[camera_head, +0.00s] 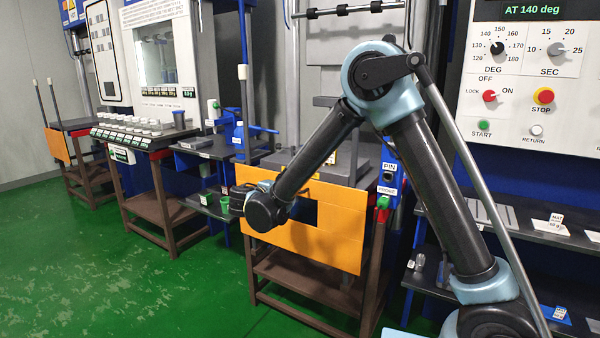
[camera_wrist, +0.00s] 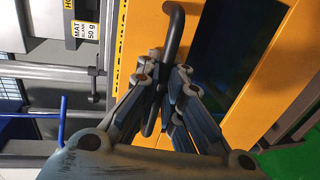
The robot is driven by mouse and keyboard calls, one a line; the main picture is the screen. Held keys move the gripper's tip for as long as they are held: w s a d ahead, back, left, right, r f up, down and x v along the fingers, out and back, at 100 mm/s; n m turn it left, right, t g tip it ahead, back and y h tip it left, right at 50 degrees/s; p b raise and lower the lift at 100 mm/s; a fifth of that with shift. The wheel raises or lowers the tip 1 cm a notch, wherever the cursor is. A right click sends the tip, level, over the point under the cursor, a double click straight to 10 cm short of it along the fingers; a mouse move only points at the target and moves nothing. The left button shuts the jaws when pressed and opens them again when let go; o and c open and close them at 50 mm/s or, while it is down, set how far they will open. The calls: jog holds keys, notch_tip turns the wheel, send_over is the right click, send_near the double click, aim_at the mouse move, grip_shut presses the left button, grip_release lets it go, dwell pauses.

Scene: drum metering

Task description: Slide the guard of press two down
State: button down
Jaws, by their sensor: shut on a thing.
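The orange guard (camera_head: 345,243) is a flat panel with a dark window. In the head view it hangs in front of the press frame, its lower edge over the brown stand. No press number is readable. In the wrist view the guard (camera_wrist: 140,38) fills the middle and right, its dark bar handle (camera_wrist: 176,30) standing out from it. My gripper (camera_wrist: 165,76) has its fingers closed around this handle. In the head view my gripper (camera_head: 238,197) is mostly hidden behind my wrist, at the guard's upper left.
A blue-handled device (camera_head: 240,135) stands on a shelf to the left. Another orange guard (camera_head: 57,147) is at the far left. A control panel (camera_head: 530,80) reads AT 140 deg at the right. Green floor (camera_head: 110,280) is open in front.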

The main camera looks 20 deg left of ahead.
notch_tip(320, 180, down, 5)
jog(key=shift+d+r, duration=0.1)
jog(key=shift+s, duration=0.1)
dwell(0.4)
jog(key=c, duration=2)
grip_release()
jog(key=v, duration=1.2)
